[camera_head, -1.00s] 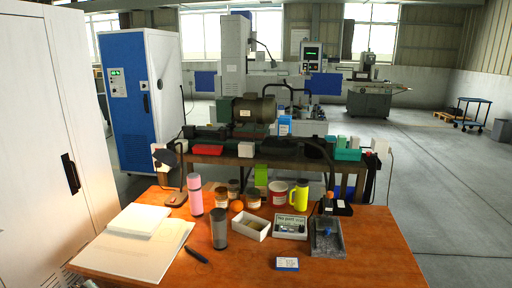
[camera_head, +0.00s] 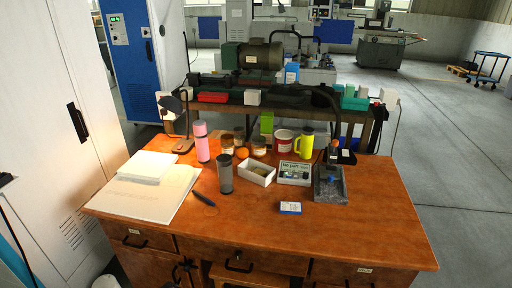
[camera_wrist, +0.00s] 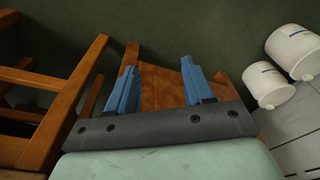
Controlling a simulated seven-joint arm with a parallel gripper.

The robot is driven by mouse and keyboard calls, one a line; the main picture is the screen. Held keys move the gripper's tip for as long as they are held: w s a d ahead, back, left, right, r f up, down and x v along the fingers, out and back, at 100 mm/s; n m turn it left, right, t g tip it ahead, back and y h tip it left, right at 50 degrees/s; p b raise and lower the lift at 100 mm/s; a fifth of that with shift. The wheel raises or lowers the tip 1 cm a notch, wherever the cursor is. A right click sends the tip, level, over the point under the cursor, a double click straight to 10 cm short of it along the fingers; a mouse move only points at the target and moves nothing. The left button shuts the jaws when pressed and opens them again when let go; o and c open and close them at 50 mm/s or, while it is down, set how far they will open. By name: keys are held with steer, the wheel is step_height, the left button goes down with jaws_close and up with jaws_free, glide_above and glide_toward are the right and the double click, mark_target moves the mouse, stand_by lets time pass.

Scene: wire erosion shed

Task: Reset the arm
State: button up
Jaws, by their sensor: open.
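My gripper (camera_wrist: 160,88) shows in the wrist view with its two blue fingers apart and nothing between them. Beyond the fingers is an orange-brown wooden surface (camera_wrist: 163,92), and wooden framing (camera_wrist: 75,95) stands to the left. In the head view my gripper is not visible. The wooden desk (camera_head: 330,225) there carries a pink bottle (camera_head: 202,143), a grey tumbler (camera_head: 225,175), a white box (camera_head: 257,173), a yellow mug (camera_head: 305,144) and a small blue-and-white box (camera_head: 290,208).
Two white containers (camera_wrist: 268,87) stand at the right in the wrist view. In the head view, papers (camera_head: 145,190) and a dark pen (camera_head: 204,198) lie on the desk's left. A white cabinet (camera_head: 60,120) stands left of the desk. Open floor (camera_head: 450,150) lies to the right.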

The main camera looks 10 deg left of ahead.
steer(key=s+d+m+g+h, duration=0.1)
steer(key=d+m+g+h, duration=0.15)
steer(key=d, duration=3.65)
steer(key=s+d+r+m+g+y, duration=0.1)
steer(key=s+d+r+m+g, duration=0.1)
steer(key=s+d, duration=0.8)
steer(key=s+d+r+m+g, duration=0.1)
steer(key=s+d+r+g, duration=0.2)
steer(key=s+d, duration=0.8)
step_height(320, 180, up, 3)
steer(key=shift+d+f+m+y, duration=0.2)
steer(key=shift+d+m+y, duration=0.15)
steer(key=shift+d, duration=0.8)
